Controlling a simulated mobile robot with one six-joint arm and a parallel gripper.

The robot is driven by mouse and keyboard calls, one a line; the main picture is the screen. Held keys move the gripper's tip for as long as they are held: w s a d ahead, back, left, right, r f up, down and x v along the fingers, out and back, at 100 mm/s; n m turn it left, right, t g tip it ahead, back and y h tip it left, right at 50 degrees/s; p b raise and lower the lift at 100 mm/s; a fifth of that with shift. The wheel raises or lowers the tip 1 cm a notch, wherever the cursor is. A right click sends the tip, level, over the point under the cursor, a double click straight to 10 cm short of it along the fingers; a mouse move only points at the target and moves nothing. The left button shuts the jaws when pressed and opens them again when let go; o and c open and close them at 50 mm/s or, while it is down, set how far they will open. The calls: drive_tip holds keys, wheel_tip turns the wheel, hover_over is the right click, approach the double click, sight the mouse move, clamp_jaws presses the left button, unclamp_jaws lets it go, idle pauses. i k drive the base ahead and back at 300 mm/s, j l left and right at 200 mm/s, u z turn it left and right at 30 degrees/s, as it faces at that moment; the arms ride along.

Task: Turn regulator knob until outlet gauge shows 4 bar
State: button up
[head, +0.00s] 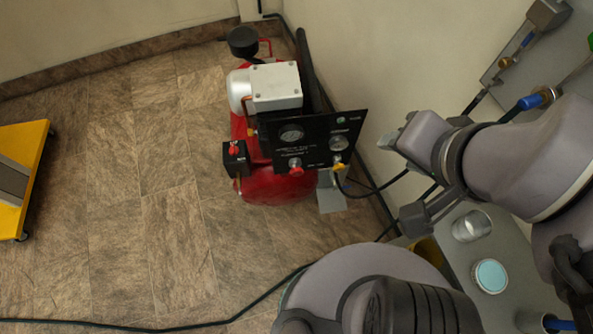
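A red compressor (275,187) stands on the floor near the wall, with a black panel (318,125) facing up toward me. The panel bears a left gauge (291,134) and a right gauge (338,143); their needles and numbers are too small to read. A red knob (295,166) sits below the left gauge, and a yellow fitting (338,167) sits below the right one. I cannot tell which part is the regulator knob. My gripper (402,178) is right of the panel, its two fingers spread apart, empty and apart from the panel.
A black box with a red switch (235,155) is on the compressor's left. A black hose (375,190) runs from the panel to the right. A grey bench (458,262) with round containers is at lower right. A yellow cart (30,150) is far left; floor between is clear.

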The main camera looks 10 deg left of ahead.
sight(295, 172)
drive_tip(key=k+j+z, duration=0.45)
drive_tip(key=k+j, duration=0.3)
drive_tip(key=j, duration=0.15)
